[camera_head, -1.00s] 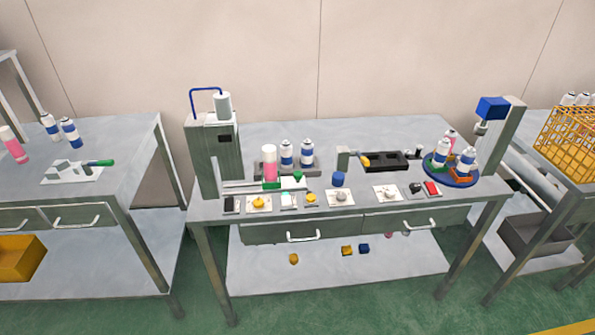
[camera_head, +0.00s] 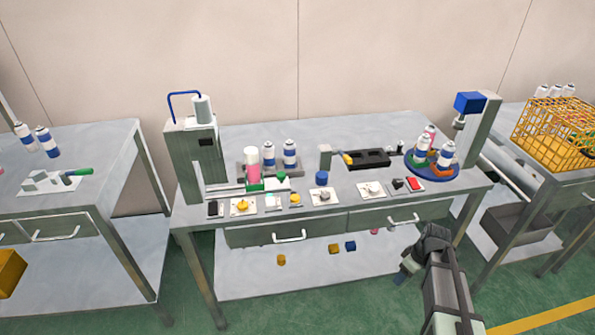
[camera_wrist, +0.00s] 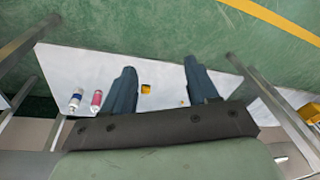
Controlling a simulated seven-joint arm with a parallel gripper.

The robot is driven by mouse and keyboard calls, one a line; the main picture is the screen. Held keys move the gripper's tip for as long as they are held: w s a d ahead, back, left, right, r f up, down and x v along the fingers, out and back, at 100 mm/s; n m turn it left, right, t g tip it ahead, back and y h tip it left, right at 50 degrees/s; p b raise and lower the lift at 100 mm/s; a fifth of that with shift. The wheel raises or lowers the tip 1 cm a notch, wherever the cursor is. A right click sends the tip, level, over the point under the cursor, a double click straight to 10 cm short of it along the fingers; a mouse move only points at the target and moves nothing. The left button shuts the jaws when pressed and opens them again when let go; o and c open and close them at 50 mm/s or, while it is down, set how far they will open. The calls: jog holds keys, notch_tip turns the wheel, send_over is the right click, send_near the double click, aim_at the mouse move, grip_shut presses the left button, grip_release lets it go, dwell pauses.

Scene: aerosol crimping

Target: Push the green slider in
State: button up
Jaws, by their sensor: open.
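How far in the slider is cannot be told at this size. My gripper (camera_wrist: 160,78) is open and empty in the wrist view, with its two dark fingers wide apart over the lower shelf and floor. In the head view my arm shows at the lower right, in front of the bench and well away from the slider.
The bench front holds a row of buttons and knobs and two drawer handles (camera_head: 290,238). A blue turntable (camera_head: 447,172) with cans stands at the right. Small blocks lie on the lower shelf (camera_wrist: 222,80). The floor in front of the bench is clear.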

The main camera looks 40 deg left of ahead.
jog(key=w+a+r+n+t, duration=0.2)
jog(key=w+a+r+t, duration=0.1)
jog(key=w+a+r, duration=0.75)
jog(key=w+a+r+n+t+h, duration=0.15)
jog(key=w+a+r, duration=0.5)
jog(key=r, duration=0.75)
jog(key=w+a+r+n+t, duration=0.1)
jog(key=w+a+r+t, duration=0.4)
jog(key=w+r, duration=0.65)
jog(key=n+g, duration=0.8)
jog(key=g, duration=0.1)
send_near(282, 174)
jog(key=shift+h, duration=0.25)
jog(key=f, duration=0.8)
jog(key=shift+a+f, duration=0.25)
jog(key=shift+c, duration=0.4)
grip_shut()
